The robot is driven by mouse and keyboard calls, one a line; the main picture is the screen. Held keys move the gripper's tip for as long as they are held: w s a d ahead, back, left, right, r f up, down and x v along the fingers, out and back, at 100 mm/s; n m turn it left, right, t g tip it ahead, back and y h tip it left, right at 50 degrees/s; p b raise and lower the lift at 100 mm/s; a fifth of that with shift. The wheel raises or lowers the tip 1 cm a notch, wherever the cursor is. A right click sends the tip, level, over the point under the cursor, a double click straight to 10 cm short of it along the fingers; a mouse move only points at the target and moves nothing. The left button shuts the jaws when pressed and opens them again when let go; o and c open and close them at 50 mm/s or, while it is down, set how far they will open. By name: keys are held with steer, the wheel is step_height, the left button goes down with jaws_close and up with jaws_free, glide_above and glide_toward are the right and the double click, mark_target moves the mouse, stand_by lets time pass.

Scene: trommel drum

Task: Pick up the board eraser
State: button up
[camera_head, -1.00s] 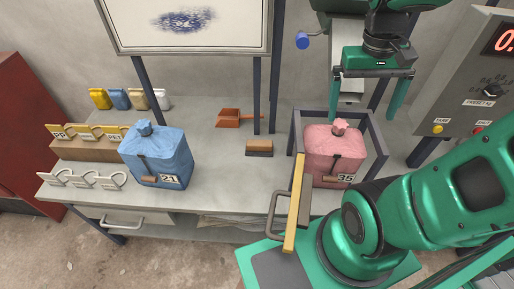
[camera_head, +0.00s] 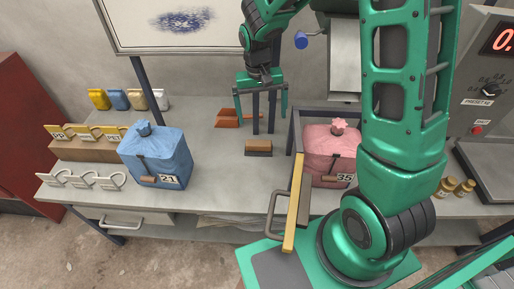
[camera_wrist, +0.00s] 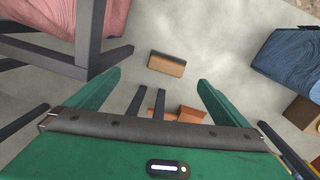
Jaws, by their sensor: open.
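The board eraser (camera_head: 258,148) is a small block with a tan-brown top and a dark lower layer. It lies on the grey table between the blue bag and the framed pink bag. It also shows in the wrist view (camera_wrist: 167,63), above the space between my fingers. My gripper (camera_head: 261,113) is open and empty. It hangs above the table behind the eraser, apart from it. In the wrist view its two green fingers (camera_wrist: 158,86) are spread wide, with nothing between them but the table and dark posts.
A blue bag (camera_head: 157,158) stands left of the eraser. A pink bag (camera_head: 327,150) sits in a dark frame (camera_head: 297,128) at right. An orange scoop (camera_head: 227,117) lies behind, near the whiteboard's (camera_head: 190,22) dark posts. The table (camera_head: 215,170) is bare around the eraser.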

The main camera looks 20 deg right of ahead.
steer(key=m, duration=0.2)
glide_above(258, 142)
steer(key=s, duration=0.1)
steer(key=shift+y, duration=0.4)
steer(key=f, duration=1)
steer(key=shift+s+d+f, duration=0.15)
steer(key=shift+d+f, duration=0.05)
steer(key=shift+f, duration=0.05)
steer(key=shift+w+a+f, duration=0.1)
steer(key=shift+w+f, duration=0.1)
steer(key=shift+f, duration=0.85)
steer(key=shift+w+d+f, duration=0.1)
steer(key=shift+w+f, duration=0.1)
steer(key=shift+f, duration=0.9)
steer(key=shift+w+a+f, duration=0.1)
steer(key=shift+w+f, duration=0.1)
steer(key=shift+f, duration=0.85)
steer(key=c, duration=1)
